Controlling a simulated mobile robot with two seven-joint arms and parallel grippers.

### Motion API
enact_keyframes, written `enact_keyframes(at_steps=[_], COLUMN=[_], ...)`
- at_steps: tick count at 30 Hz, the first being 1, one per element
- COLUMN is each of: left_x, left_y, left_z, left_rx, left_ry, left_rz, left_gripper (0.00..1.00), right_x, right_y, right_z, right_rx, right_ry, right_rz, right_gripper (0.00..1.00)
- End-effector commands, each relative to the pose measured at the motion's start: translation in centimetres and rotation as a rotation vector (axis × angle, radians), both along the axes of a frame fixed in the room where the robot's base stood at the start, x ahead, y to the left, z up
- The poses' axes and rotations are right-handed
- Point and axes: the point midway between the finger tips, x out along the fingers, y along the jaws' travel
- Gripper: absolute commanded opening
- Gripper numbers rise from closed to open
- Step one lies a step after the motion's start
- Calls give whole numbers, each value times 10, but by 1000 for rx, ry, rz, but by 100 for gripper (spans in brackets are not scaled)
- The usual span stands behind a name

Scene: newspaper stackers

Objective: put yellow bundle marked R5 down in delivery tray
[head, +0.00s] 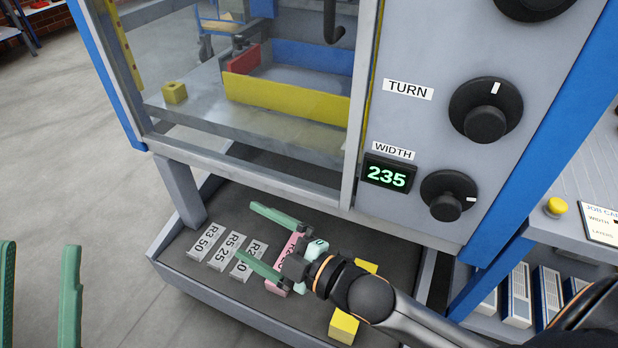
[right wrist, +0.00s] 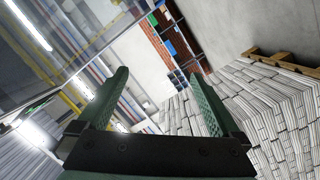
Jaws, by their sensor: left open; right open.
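The delivery tray (head: 190,283) is the dark, grey-rimmed tray under the machine. Yellow bundle (head: 343,326) shows on it at the near edge of my right arm, with more yellow on the far side. The arm hides the part between, and no R5 mark shows on it. My right gripper (head: 247,231) is open and empty above the tray, left of the yellow bundle, its fingers over the pink bundle and cards. Its fingers also show in the right wrist view (right wrist: 160,105), with nothing between them. My left gripper (head: 40,290) is open and empty at the lower left.
A pink bundle (head: 275,288) and a pale green bundle (head: 317,248) lie in the tray, partly covered by my right gripper. Label cards, including R5 25 (head: 229,251), lie left of them. The machine's knob panel (head: 420,150) rises behind. The right wrist view shows newspaper stacks (right wrist: 265,110).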

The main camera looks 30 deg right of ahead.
Motion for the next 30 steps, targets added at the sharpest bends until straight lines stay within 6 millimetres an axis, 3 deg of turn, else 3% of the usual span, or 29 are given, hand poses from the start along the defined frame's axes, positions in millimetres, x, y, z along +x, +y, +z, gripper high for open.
enact_keyframes(at_steps=[1,4,6,10,15,30], left_x=[0,0,0,0,0,0], left_y=[0,0,0,0,0,0], left_z=[0,0,0,0,0,2], left_rx=[-1,-1,-1,-1,-1,-2], left_ry=[0,1,1,1,1,-6], left_rz=[-1,-1,-1,-1,-1,-2], left_gripper=[50,50,50,50,50,50], right_x=[-10,-36,-58,-92,-112,-112], right_y=[-2,-14,-23,-36,-42,-41], right_z=[38,107,145,191,211,211], right_rx=[147,403,538,688,751,754], right_ry=[-73,-226,-315,-434,-491,-491], right_rz=[-4,26,66,144,198,200], right_gripper=[100,100,100,100,100,100])
